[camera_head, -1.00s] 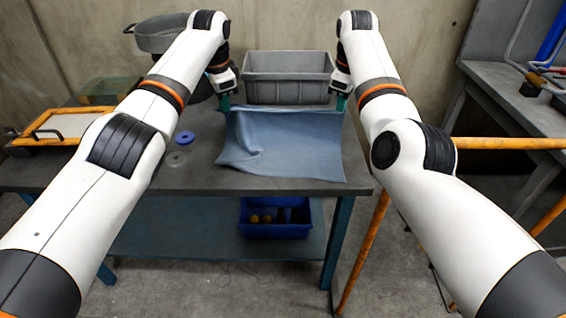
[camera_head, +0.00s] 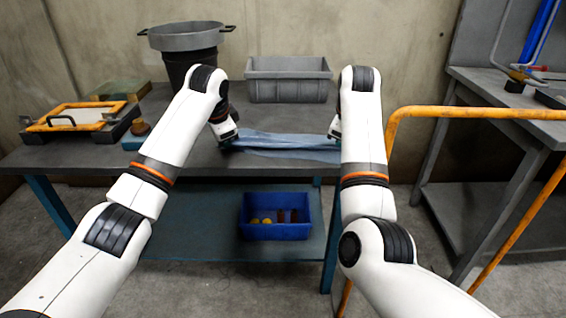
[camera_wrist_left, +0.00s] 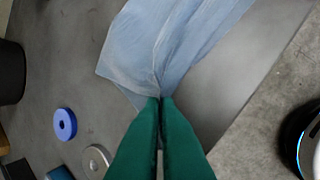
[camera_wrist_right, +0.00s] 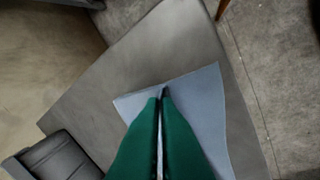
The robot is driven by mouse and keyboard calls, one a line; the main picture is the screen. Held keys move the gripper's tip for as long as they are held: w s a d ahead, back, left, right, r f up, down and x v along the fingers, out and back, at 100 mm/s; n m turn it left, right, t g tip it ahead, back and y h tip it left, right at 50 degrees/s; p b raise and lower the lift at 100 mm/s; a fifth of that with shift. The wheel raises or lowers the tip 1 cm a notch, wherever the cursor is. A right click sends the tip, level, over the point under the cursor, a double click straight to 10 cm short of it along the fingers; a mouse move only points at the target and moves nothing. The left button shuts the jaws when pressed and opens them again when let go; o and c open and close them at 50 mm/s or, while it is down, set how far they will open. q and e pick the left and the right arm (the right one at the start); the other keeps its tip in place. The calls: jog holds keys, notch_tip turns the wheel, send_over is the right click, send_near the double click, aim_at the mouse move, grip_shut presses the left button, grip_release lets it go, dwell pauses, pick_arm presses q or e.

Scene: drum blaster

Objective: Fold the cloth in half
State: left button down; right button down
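The blue cloth (camera_head: 285,143) lies as a narrow, layered band along the front part of the grey table, between my two grippers. My left gripper (camera_head: 224,146) is at its left end. In the left wrist view its green fingers (camera_wrist_left: 160,98) are shut on the gathered cloth (camera_wrist_left: 170,35). My right gripper (camera_head: 333,140) is at the right end. In the right wrist view its fingers (camera_wrist_right: 163,90) are shut on the edge of the cloth (camera_wrist_right: 200,95). How well the layers line up is hard to tell.
A grey bin (camera_head: 288,88) stands behind the cloth, and a round pan (camera_head: 185,38) on a dark pot at back left. An orange-framed board (camera_head: 75,117) lies at left. A blue disc (camera_wrist_left: 65,124) and metal disc (camera_wrist_left: 96,160) lie near the cloth. An orange rail (camera_head: 480,112) stands right.

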pick_arm(q)
jog(key=shift+s+a+f, duration=0.2)
jog(key=shift+f, duration=0.5)
pick_arm(e)
jog(key=shift+s+d+f, duration=0.2)
jog(key=shift+f, duration=0.45)
pick_arm(q)
jog(key=shift+s+f+t+b, duration=0.1)
jog(key=shift+f+t+b, duration=0.2)
jog(key=shift+t+b, duration=0.15)
pick_arm(e)
jog(key=shift+s+f+t, duration=0.15)
jog(key=shift+f+t, duration=0.15)
jog(key=shift+t, duration=0.1)
pick_arm(q)
jog(key=c, duration=1.4)
grip_release()
jog(key=shift+d, duration=0.1)
pick_arm(e)
jog(key=c, duration=1.4)
grip_release()
jog(key=shift+a, duration=0.1)
pick_arm(q)
jog(key=shift+o, duration=0.4)
jog(key=shift+s+r, duration=0.1)
pick_arm(e)
jog(key=shift+o, duration=0.4)
jog(key=shift+a, duration=0.1)
